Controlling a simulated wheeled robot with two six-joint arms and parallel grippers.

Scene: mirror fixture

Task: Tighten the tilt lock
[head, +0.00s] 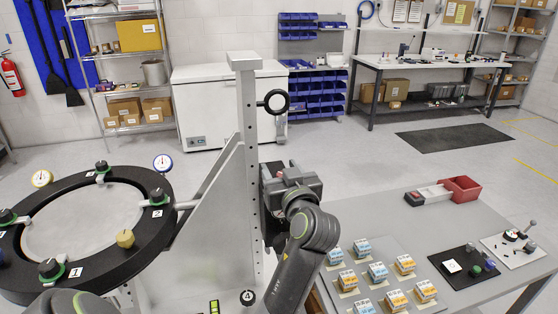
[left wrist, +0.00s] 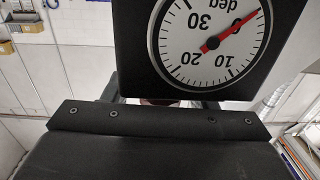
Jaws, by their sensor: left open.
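The mirror fixture has a black ring (head: 88,174) at left with several knobs on it, beside a grey upright post (head: 245,110). I cannot make out the tilt lock for certain. My right gripper is out of view.
A grey table (head: 375,215) at right carries blue and orange boxes (head: 378,271), a red bin (head: 460,189) and a black plate with knobs (head: 468,270). The post and its slanted brace (head: 205,220) stand between the ring and my left gripper.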

